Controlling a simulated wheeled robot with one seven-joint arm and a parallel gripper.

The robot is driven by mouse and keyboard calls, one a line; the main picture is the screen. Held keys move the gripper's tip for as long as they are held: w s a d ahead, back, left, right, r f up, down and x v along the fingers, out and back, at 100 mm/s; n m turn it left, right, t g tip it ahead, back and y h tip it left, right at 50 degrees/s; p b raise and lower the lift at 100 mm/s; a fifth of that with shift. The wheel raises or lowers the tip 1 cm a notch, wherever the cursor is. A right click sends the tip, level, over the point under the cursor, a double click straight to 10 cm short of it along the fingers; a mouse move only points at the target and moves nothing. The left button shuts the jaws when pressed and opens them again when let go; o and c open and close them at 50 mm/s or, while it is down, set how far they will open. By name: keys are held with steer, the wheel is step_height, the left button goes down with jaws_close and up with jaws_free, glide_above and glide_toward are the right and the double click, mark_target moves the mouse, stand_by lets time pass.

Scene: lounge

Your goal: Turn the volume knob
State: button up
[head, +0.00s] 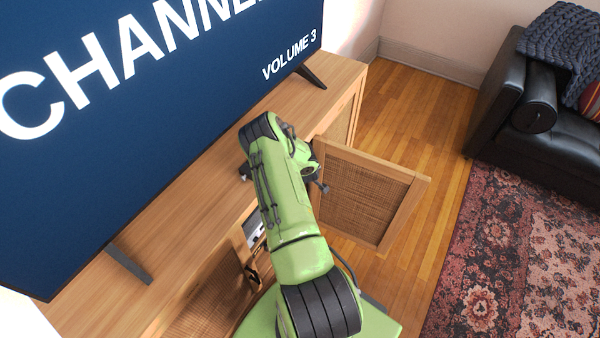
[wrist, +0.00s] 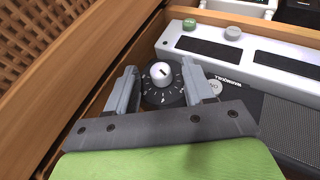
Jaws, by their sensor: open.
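The volume knob (wrist: 160,74) is a small silver-white cylinder with a dark pointer line, standing on a round black dial with white marks (wrist: 165,96). In the wrist view it sits between the two fingers of my gripper (wrist: 160,82), with a gap on both sides. The fingers are apart and hold nothing. In the head view my green arm hides the gripper and the knob. The television (head: 150,110) above the cabinet reads "VOLUME 3".
A white device with two round knobs (wrist: 245,58) lies right of the gripper, beside a dark speaker grille (wrist: 262,125). The cabinet's woven door (head: 360,195) stands open. A wooden cabinet edge (wrist: 110,65) runs close on the left. A black sofa (head: 530,110) is at the right.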

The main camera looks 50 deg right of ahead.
steer(key=s+a+r+p, duration=0.4)
steer(key=s+a+p, duration=0.1)
steer(key=s+a, duration=0.5)
steer(key=shift+s+a, duration=0.2)
steer(key=shift+a, duration=0.3)
steer(key=shift+f, duration=0.15)
